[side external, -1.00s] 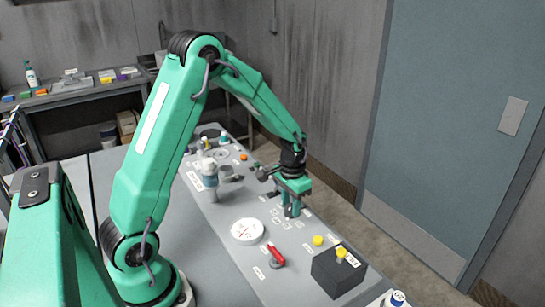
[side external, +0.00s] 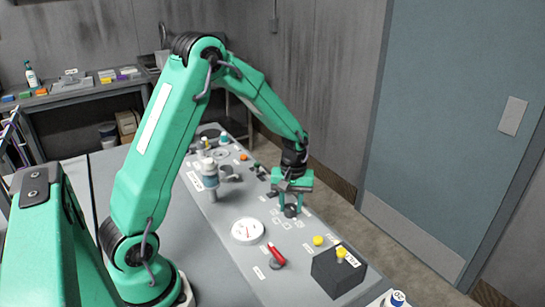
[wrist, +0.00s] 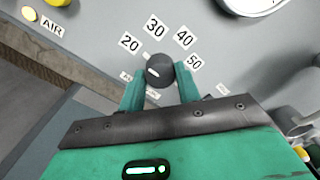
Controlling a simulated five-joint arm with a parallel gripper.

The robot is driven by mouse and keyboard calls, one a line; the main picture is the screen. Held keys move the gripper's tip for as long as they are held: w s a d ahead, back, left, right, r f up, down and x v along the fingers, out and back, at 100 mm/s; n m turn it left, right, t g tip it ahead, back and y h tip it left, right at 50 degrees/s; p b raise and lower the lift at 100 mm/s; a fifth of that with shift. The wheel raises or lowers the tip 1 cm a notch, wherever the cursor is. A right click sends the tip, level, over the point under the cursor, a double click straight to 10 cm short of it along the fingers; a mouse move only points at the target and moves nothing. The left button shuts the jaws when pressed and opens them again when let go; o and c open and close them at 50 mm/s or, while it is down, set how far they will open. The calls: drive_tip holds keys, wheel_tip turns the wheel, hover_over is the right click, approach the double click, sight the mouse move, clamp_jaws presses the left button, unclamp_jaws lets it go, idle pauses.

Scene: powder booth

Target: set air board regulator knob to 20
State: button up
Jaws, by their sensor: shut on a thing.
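The regulator knob (wrist: 158,68) is a dark round knob with a short white mark on the lower left of its face. The numbers 20 (wrist: 130,42), 30 (wrist: 154,27), 40 (wrist: 184,38) and 50 (wrist: 194,62) curve around its upper side in the wrist view. I cannot tell exactly which number the mark points to. My gripper (wrist: 160,78) is shut on the knob, one green finger on each side. In the side external view my gripper (side external: 291,207) points down at the panel, and the knob shows low between its fingers.
A white gauge (side external: 247,231) with a red needle, a red lever (side external: 276,255) and a dark box (side external: 338,272) with a yellow button stand nearer the camera. A bottle-like fitting (side external: 209,178) stands left of my gripper. An AIR label (wrist: 42,22) sits beside a yellow part.

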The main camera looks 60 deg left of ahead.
sight(292, 206)
drive_tip(key=shift+d+n, duration=0.15)
drive_tip(key=shift+n, duration=0.25)
drive_tip(key=o, duration=1)
drive_tip(key=shift+r, duration=0.1)
drive_tip(key=shift+w+r, duration=0.1)
drive_tip(key=shift+r, duration=3.65)
